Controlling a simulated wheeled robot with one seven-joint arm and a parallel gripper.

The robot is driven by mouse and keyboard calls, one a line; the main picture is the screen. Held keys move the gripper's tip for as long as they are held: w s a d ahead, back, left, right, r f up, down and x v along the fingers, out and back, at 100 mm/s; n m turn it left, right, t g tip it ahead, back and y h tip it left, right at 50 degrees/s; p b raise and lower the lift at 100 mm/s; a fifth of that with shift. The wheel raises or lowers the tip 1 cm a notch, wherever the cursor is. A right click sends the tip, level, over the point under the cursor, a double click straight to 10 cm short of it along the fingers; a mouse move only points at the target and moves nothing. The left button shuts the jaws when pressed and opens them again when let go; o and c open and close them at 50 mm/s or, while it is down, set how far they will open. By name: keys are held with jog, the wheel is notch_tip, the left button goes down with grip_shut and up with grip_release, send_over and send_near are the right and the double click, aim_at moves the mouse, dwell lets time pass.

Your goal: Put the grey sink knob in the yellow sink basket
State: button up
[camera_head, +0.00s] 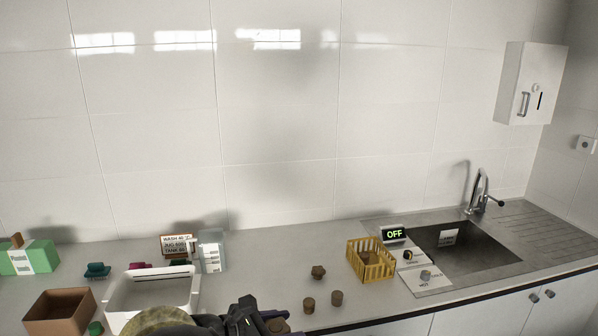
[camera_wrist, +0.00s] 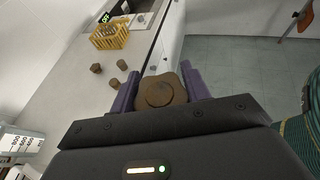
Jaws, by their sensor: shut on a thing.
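My gripper (camera_wrist: 158,85) is shut on a brownish, lobed knob (camera_wrist: 160,91), held between its purple fingers. In the head view my gripper (camera_head: 272,318) is at the bottom edge, and the held knob (camera_head: 277,325) is partly hidden. The yellow slatted basket (camera_head: 375,274) stands on the counter left of the sink, beyond and right of my gripper; it also shows in the wrist view (camera_wrist: 108,43). Something brown lies inside it. A greyish knob (camera_head: 426,274) sits on a white plate in front of the sink. The held knob looks brown rather than grey.
Three loose brown knobs (camera_head: 318,271), (camera_head: 308,305), (camera_head: 336,297) stand on the counter between my gripper and the basket. An "OFF" display (camera_head: 394,235) stands behind the basket. A white bin (camera_head: 150,290) and a brown box (camera_head: 62,312) are at left.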

jog(key=w+d+f+n+t+y, duration=0.1)
jog(key=w+d+f+n, duration=0.15)
jog(key=f, duration=0.65)
jog(key=w+d+f+n+t+y, duration=0.1)
jog(key=w+d+f+t+y, duration=0.2)
jog(key=f, duration=0.6)
jog(key=w+d+f+n, duration=0.2)
jog(key=w+d+f, duration=0.15)
jog(key=f, duration=0.55)
jog(key=d+n+t+y, duration=0.2)
jog(key=d+n+y, duration=0.4)
jog(key=d, duration=1)
jog(key=shift+w+t+y, duration=0.15)
jog(key=shift+t+y, duration=0.15)
jog(key=shift+y, duration=0.5)
jog(key=shift+f, duration=0.1)
jog(key=s+a+f, duration=0.4)
jog(key=a+f, duration=0.1)
jog(key=a, duration=0.1)
jog(key=shift+a+f, duration=0.2)
jog(key=shift+a, duration=0.2)
jog(key=shift+s+a, duration=0.1)
